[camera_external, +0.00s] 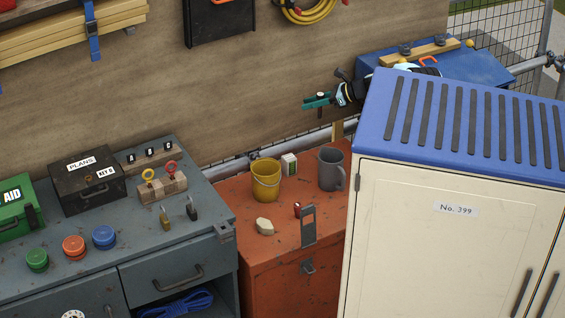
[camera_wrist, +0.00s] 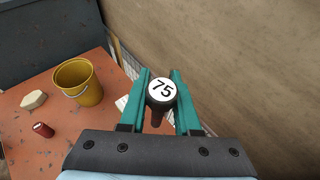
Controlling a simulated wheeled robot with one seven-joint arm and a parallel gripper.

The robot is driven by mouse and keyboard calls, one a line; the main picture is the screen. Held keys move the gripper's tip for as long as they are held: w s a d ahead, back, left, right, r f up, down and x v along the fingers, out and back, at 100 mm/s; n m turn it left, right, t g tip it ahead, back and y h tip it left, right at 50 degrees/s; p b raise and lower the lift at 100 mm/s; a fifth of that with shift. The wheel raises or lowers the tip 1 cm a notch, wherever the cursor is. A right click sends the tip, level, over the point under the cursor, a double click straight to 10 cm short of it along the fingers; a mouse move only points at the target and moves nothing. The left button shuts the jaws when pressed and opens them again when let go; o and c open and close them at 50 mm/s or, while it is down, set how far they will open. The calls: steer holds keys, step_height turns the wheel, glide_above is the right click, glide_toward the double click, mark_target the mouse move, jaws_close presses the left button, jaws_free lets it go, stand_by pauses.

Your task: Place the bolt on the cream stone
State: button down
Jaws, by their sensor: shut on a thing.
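My gripper (camera_external: 318,101) has teal fingers and is shut on the bolt (camera_wrist: 162,92), whose round white head is marked 75 and whose brownish shank points down. In the external view the bolt is small and dark between the fingers. My gripper is high above the back of the orange-red cabinet, near the wall. The cream stone (camera_external: 264,226) lies on the cabinet top, in front of the yellow bucket. In the wrist view the stone (camera_wrist: 34,100) is at the left, well away from the bolt. Nothing is seen on it.
The yellow bucket (camera_external: 266,182), a white box (camera_external: 289,164) and a grey jug (camera_external: 330,168) stand behind the stone. A small red cylinder (camera_external: 298,210) is to its right. The tall cream locker (camera_external: 440,240) with a blue top blocks the right side. Some cabinet top (camera_external: 255,248) is bare.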

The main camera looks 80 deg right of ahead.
steer(key=w+a+n+g+y, duration=0.1)
steer(key=w+a+n+y, duration=0.25)
steer(key=a, duration=0.65)
steer(key=w+a+n+g+y, duration=0.1)
steer(key=w+a+n+y, duration=0.2)
steer(key=a, duration=0.8)
steer(key=n+g+y, duration=0.3)
steer(key=n+y, duration=0.1)
glide_above(265, 226)
steer(key=w+a, duration=0.1)
steer(key=w, duration=0.1)
steer(key=shift+f+b, duration=0.35)
steer(key=shift+f, duration=7.35)
steer(key=shift+f, duration=0.15)
steer(key=c, duration=0.6)
jaws_free()
